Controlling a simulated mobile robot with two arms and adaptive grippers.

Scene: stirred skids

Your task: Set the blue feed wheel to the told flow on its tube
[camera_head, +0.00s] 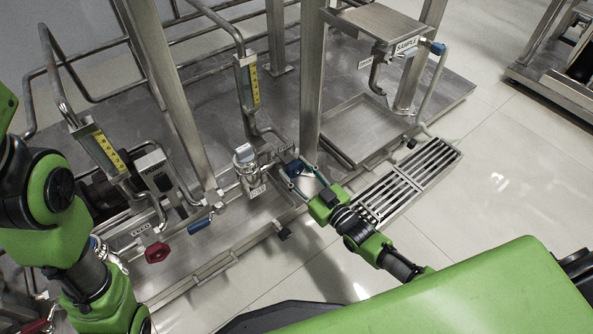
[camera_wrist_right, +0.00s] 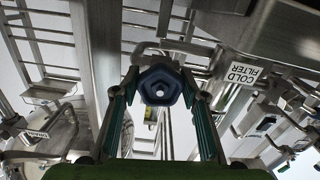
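The blue feed wheel (camera_head: 293,168) sits on the piping of the skid at the middle of the head view. In the right wrist view the dark blue five-sided wheel (camera_wrist_right: 160,86) is face-on, with a pale hub. My right gripper (camera_wrist_right: 160,80) is open, with one teal finger on each side of the wheel; whether a finger touches it I cannot tell. In the head view the right gripper (camera_head: 297,173) reaches the wheel from the lower right. A tube with a yellow scale (camera_head: 253,85) stands behind the wheel; its reading is too small to tell. My left gripper is out of view.
Another yellow-scaled tube (camera_head: 104,150) and a red wheel (camera_head: 157,252) are at the left. A blue lever (camera_head: 199,226) lies between the red wheel and my right gripper. A steel post (camera_head: 312,80) stands behind the gripper. A floor grate (camera_head: 410,180) lies to the right.

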